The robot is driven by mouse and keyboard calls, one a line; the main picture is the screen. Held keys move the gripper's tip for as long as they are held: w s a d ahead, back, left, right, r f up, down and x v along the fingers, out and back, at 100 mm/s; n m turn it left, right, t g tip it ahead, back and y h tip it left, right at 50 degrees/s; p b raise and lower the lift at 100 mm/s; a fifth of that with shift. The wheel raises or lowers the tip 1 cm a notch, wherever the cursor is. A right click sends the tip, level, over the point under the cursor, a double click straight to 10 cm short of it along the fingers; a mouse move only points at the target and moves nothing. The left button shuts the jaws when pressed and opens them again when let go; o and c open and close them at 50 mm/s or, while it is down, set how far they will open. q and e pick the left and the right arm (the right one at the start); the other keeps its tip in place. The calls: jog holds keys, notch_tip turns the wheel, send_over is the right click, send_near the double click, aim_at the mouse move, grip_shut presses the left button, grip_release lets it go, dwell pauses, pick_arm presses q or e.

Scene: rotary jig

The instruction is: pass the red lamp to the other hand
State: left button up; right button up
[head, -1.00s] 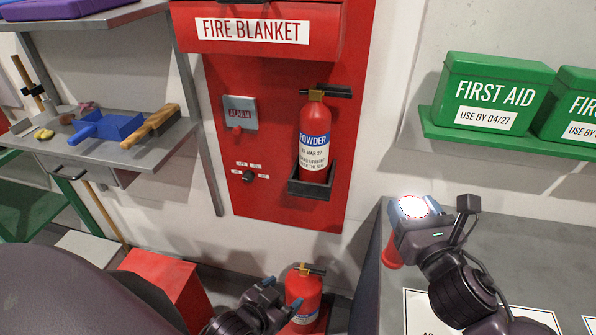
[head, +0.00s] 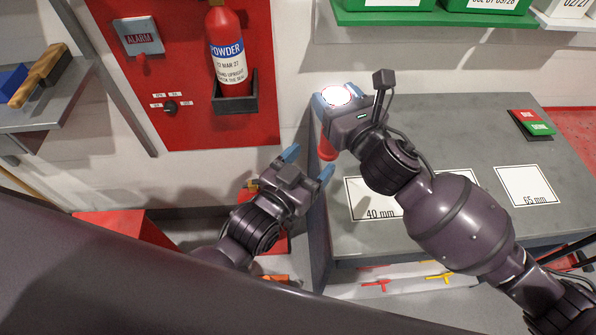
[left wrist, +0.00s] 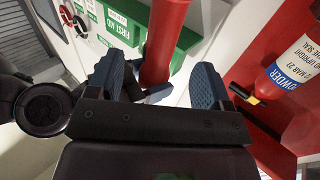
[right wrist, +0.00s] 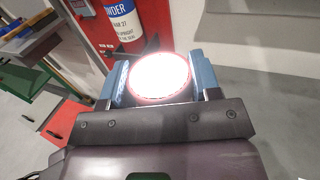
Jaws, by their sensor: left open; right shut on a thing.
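The red lamp (head: 327,149) is held in my right gripper (head: 334,97), over the left edge of the grey worktop. Its bright white lit face points up in the head view, and its red body hangs below the jaws. In the right wrist view the glowing face (right wrist: 159,76) fills the space between the blue fingers. My left gripper (head: 308,166) is open and empty, just lower left of the lamp and apart from it in the head view. In the left wrist view the red lamp body (left wrist: 166,40) stands beyond and between the two open fingers.
The grey worktop (head: 420,135) carries size cards and a red and green block (head: 532,122). A red wall panel holds a fire extinguisher (head: 230,60) and an alarm box (head: 140,37). Green first aid boxes sit on a shelf (head: 400,18).

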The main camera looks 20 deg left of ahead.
pick_arm(q)
jog(key=x, duration=0.8)
jog(key=shift+w, duration=0.25)
jog(key=shift+c, duration=0.3)
jog(key=shift+d, duration=0.1)
jog(key=c, duration=1)
pick_arm(e)
jog(key=o, duration=1.3)
jog(key=shift+s, duration=0.1)
